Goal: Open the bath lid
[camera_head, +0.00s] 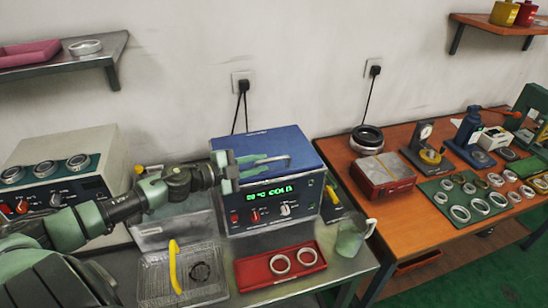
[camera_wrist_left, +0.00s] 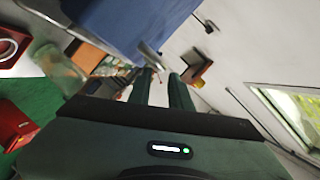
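The bath (camera_head: 270,205) is a grey box with a green display and knobs on its front, standing on the grey bench. Its blue lid (camera_head: 262,143) is shut, and a metal handle (camera_head: 272,159) sticks out at the lid's front. My left gripper (camera_head: 232,170) is at the lid's front left, beside the handle's left end. In the left wrist view its two fingers (camera_wrist_left: 160,80) stand apart with nothing clearly between them. The handle (camera_wrist_left: 150,56) shows just beyond the fingertips, next to the blue lid (camera_wrist_left: 115,22). I cannot tell whether they touch. My right gripper is out of view.
A wire basket (camera_head: 150,285) with a yellow handle and a red tray (camera_head: 245,274) with two rings stand before the bath. A glass beaker (camera_head: 350,240) is at the bench's right. A grey ring-topped unit (camera_head: 95,150) stands left. An orange table (camera_head: 345,160) holds rings and tools.

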